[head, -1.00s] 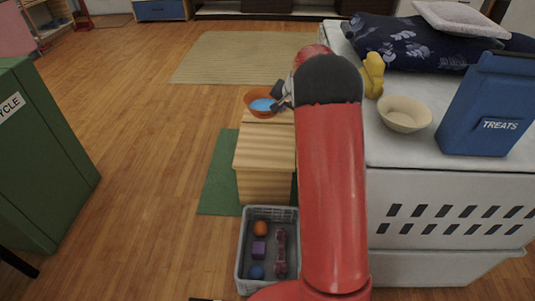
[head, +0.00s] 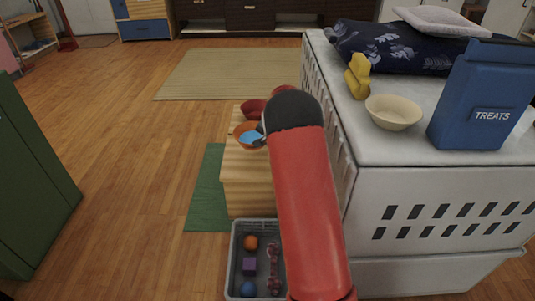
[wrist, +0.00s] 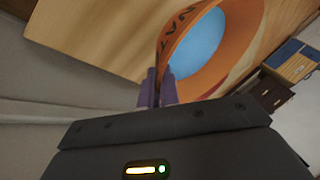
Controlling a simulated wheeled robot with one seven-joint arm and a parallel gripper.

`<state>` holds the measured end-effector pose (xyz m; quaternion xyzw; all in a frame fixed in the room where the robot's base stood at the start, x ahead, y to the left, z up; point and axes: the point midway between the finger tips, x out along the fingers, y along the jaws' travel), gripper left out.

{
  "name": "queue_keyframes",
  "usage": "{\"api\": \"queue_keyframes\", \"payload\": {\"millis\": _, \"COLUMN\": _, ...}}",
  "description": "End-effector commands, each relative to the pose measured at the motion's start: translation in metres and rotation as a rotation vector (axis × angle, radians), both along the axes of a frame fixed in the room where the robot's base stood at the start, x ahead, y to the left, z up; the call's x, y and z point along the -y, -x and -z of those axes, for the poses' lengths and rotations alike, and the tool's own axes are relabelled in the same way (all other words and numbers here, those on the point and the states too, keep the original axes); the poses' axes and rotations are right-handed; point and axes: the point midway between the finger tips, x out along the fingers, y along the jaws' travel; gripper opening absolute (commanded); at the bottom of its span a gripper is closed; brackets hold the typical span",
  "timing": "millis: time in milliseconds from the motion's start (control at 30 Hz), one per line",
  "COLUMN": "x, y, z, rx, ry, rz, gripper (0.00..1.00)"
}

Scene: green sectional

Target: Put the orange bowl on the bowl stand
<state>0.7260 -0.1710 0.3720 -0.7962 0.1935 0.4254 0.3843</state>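The orange bowl (head: 242,130) has a blue inside and shows left of my arm's end in the head view. It also shows in the wrist view (wrist: 233,75), with dark lettering on its wall. My gripper (head: 261,139) is shut on the bowl's near rim, and its fingers (wrist: 156,88) pinch that rim in the wrist view. The light wooden bowl stand (head: 247,190) is under the bowl in the head view. I cannot tell whether the bowl touches its top. A red bowl (head: 252,108) is at the stand's far end, partly hidden.
A white crate (head: 440,180) stands close on the right, with a cream bowl (head: 394,112), a yellow figure (head: 357,77) and a blue treats bag (head: 480,105) on top. A grey toy bin (head: 233,262) is in front of the stand. Open floor (head: 130,150) lies left.

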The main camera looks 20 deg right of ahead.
Motion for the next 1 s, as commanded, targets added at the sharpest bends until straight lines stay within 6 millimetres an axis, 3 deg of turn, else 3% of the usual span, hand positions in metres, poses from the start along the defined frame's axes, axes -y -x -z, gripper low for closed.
{"api": "queue_keyframes", "payload": {"millis": 200, "x": 0.0, "y": 0.001, "z": 0.041, "rx": -0.003, "ry": -0.001, "rz": 0.001, "gripper": 0.0}}
{"api": "queue_keyframes", "payload": {"millis": 300, "x": 0.0, "y": 0.0, "z": 0.051, "rx": -0.001, "ry": -0.001, "rz": 0.001, "gripper": 0.0}}
{"api": "queue_keyframes", "payload": {"millis": 733, "x": 0.0, "y": 0.0, "z": 0.058, "rx": 0.0, "ry": 0.0, "rz": 0.0, "gripper": 0.0}}
{"api": "queue_keyframes", "payload": {"millis": 900, "x": 0.0, "y": 0.0, "z": 0.056, "rx": -0.001, "ry": 0.0, "rz": 0.0, "gripper": 0.26}}
{"api": "queue_keyframes", "payload": {"millis": 1000, "x": 0.0, "y": 0.0, "z": 0.056, "rx": -0.001, "ry": 0.0, "rz": 0.0, "gripper": 0.26}}
